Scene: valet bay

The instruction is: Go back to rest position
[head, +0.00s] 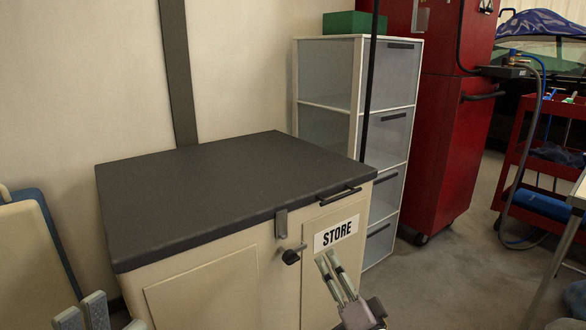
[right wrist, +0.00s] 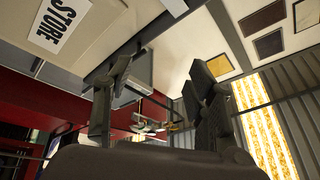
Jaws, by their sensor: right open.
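My right gripper (head: 328,257) is in front of the beige cabinet (head: 200,290), just below its STORE label (head: 336,233). It points up and its fingers hold nothing. In the right wrist view the fingers of the right gripper (right wrist: 158,72) stand apart with an empty gap between them. The STORE label (right wrist: 53,24) shows there at the upper left.
The cabinet has a bare dark top (head: 220,185), a black handle (head: 340,196) and a dark knob (head: 291,256). A white drawer unit (head: 330,70) stands behind it. A red cabinet (head: 440,140) and a red cart (head: 545,170) are to the right. Grey floor (head: 440,285) is open between.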

